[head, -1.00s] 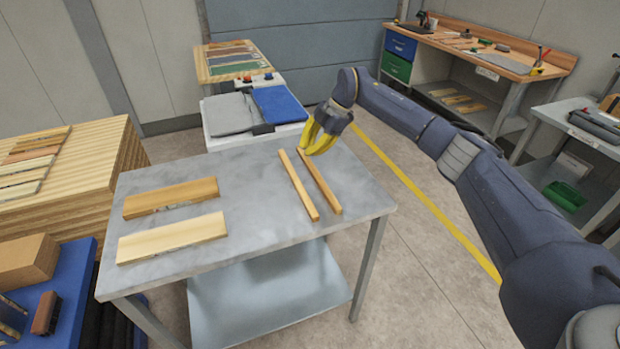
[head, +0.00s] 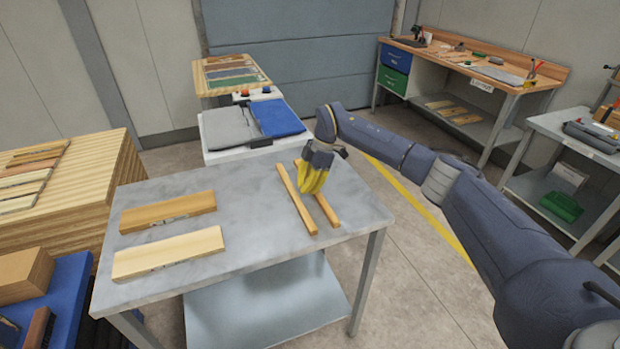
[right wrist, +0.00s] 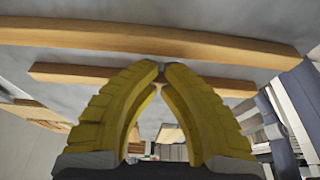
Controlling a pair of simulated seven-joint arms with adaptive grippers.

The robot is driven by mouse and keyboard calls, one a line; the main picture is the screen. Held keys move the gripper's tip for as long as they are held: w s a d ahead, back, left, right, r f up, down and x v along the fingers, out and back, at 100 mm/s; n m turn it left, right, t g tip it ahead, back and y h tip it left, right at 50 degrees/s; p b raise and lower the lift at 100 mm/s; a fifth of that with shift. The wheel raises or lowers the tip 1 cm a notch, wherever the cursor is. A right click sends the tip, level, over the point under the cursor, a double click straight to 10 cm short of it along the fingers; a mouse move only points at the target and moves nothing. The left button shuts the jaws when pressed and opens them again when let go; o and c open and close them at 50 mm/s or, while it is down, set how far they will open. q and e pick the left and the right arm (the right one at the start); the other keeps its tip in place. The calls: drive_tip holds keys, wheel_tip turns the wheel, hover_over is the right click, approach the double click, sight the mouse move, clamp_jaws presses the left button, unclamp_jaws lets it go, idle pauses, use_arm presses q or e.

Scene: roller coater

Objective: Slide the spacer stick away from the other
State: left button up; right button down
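Two narrow wooden spacer sticks lie side by side on the grey table (head: 250,180), a small gap between them: a left stick (head: 297,200) and a right stick (head: 328,211). My right gripper (head: 311,191) points down at the right stick, hiding part of it and of the gap. In the right wrist view its yellow fingertips (right wrist: 162,68) meet, with no object visibly clamped. One stick (right wrist: 150,42) runs across the top there, another (right wrist: 85,74) passes behind the tips. Contact cannot be told. My left gripper is out of view.
A darker board (head: 168,212) and a paler board (head: 168,253) lie on the table's left side. A cart with a grey and a blue cloth (head: 277,117) stands behind. Stacked wood (head: 60,215) stands at the left. The table right of the sticks is clear.

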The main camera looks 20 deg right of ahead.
sight(324, 192)
drive_tip(key=shift+x, duration=0.8)
drive_tip(key=d, duration=0.6)
drive_tip(key=shift+w+d, duration=0.2)
drive_tip(key=shift+d, duration=0.15)
drive_tip(key=shift+r, duration=0.15)
